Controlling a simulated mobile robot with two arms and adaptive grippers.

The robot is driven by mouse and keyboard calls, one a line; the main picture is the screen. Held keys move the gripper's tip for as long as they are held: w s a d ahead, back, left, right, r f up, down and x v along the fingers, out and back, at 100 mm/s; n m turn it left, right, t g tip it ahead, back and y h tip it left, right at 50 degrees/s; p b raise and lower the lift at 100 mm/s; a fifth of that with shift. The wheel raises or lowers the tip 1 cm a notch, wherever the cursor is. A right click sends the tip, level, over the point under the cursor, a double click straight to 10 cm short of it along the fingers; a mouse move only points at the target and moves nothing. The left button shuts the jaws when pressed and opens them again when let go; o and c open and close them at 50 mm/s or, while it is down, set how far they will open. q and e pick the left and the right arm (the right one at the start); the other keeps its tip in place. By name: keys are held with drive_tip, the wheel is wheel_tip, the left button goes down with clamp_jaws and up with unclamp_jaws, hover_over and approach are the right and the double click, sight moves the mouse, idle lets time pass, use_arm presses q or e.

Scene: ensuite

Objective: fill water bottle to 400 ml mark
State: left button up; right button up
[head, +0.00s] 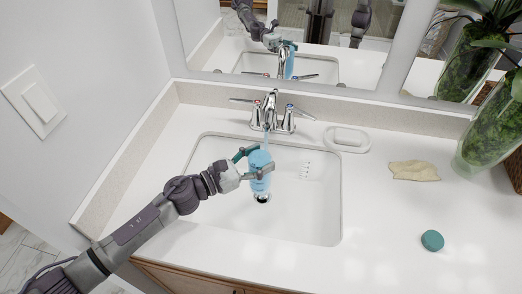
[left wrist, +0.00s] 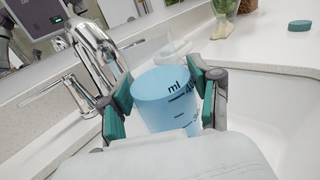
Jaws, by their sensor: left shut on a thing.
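A translucent blue water bottle (head: 261,162) is upright in the white sink (head: 300,215), under the spout of the chrome faucet (head: 270,112). A pale blue streak, like running water, joins spout and bottle. My left gripper (head: 259,163) is shut on the bottle, with a teal-padded finger on each side. In the left wrist view the bottle (left wrist: 165,95) shows dark "ml" lettering and scale marks, with the upper number partly hidden by a finger. The water level inside cannot be made out. The faucet (left wrist: 95,55) stands close by on the left. My right gripper is not in view.
A white soap dish (head: 346,139) sits right of the faucet. A beige cloth (head: 414,171), a teal round piece (head: 432,240) and a glass vase with plants (head: 490,135) are on the counter at right. A mirror (head: 330,65) stands behind. The front counter is clear.

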use_arm(q)
wheel_tip(320, 180, up, 12)
drive_tip(key=s+p, duration=0.2)
drive_tip(key=p, duration=0.7)
drive_tip(key=shift+s+a+f+p, duration=0.2)
drive_tip(key=shift+s+a+p, duration=0.1)
drive_tip(key=shift+s, duration=0.1)
drive_tip(key=shift+f, duration=0.1)
